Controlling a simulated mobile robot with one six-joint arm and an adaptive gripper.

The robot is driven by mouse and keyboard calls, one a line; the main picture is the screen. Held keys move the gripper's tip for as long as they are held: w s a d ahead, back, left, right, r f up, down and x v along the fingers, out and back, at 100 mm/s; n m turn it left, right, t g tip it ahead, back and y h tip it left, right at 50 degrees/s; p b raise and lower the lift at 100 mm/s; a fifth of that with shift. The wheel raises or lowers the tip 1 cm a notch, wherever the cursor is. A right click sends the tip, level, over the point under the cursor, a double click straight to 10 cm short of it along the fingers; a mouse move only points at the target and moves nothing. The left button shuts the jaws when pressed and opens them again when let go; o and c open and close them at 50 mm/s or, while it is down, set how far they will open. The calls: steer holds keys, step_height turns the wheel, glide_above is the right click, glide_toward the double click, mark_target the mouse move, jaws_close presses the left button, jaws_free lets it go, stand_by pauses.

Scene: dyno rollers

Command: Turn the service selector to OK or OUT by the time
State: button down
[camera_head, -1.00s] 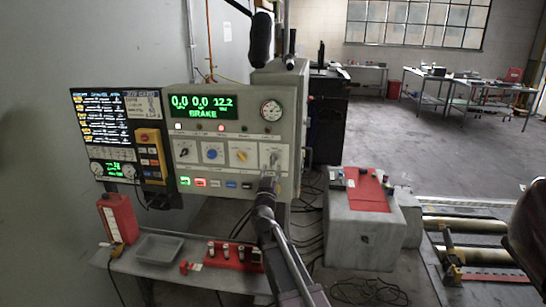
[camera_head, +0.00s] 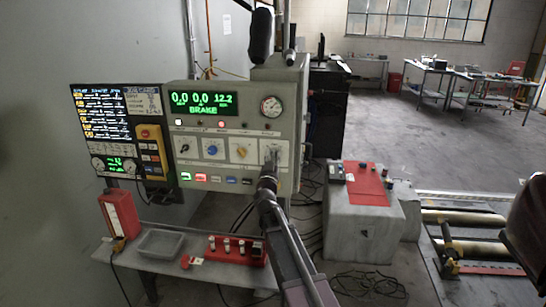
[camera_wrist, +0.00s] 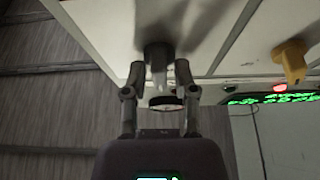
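The grey test console (camera_head: 222,132) carries a row of rotary selectors. The rightmost one, a grey knob (camera_head: 272,153), sits on a pale plate whose label is too small to read; I cannot tell its setting. My gripper (camera_head: 268,168) is right in front of it and hides part of it. In the wrist view, the grey knob (camera_wrist: 159,52) stands between the two fingertips of my gripper (camera_wrist: 160,72). The fingers are apart, with gaps showing on both sides of the knob's narrow part. The green display (camera_head: 203,103) reads BRAKE.
A yellow selector (camera_head: 240,151) is just left of the grey one and shows in the wrist view (camera_wrist: 291,60). Lit buttons (camera_head: 201,178) run below. A shelf (camera_head: 170,271) with a grey tray (camera_head: 160,243) is beneath. A concrete block (camera_head: 360,233) stands right.

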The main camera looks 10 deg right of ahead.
steer(key=shift+m+h, duration=0.4)
steer(key=shift+m, duration=0.2)
steer(key=m+g+h, duration=0.1)
steer(key=m, duration=0.2)
steer(key=m+g+h, duration=0.1)
steer(key=m, duration=0.2)
steer(key=shift+r+h+p, duration=0.1)
steer(key=shift+h+p, duration=0.2)
steer(key=shift+p, duration=0.1)
steer(key=shift+d+m+g+h+p, duration=0.1)
steer(key=shift+m+g+h+p, duration=0.45)
steer(key=shift+m, duration=1.55)
steer(key=c, duration=0.7)
jaws_free()
